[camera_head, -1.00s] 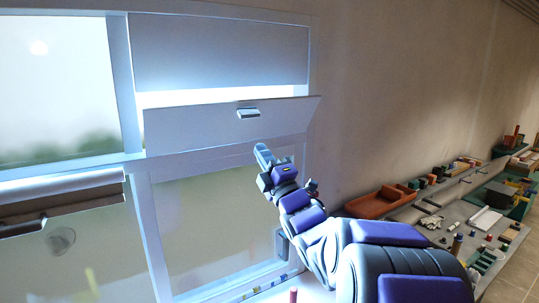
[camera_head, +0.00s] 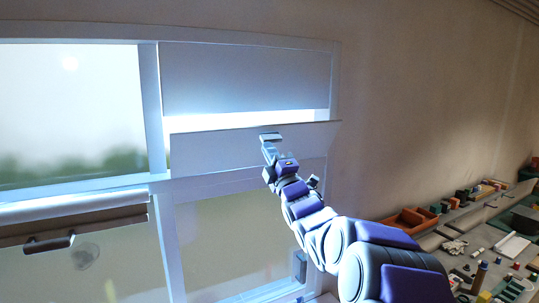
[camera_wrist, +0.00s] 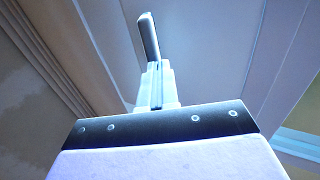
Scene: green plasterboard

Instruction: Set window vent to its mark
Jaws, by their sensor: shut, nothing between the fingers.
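The window vent (camera_head: 215,150) is a pale flap across the upper right window, tilted out at its top edge, with a bright gap above it. Its small grey handle (camera_head: 270,136) is near the middle of the flap's upper part. My gripper (camera_head: 268,149) is shut and empty, its tip just below the handle; whether they touch is unclear. In the wrist view, the closed fingers (camera_wrist: 155,88) point up towards the dark handle bar (camera_wrist: 149,38), which appears just beyond their tips. I cannot make out the vent's mark.
A pale blind panel (camera_head: 240,78) hangs above the vent. At the lower left is a brown-edged panel with a dark handle (camera_head: 48,243). A bench at right holds an orange tray (camera_head: 408,221) and several small items. The wall right of the window is bare.

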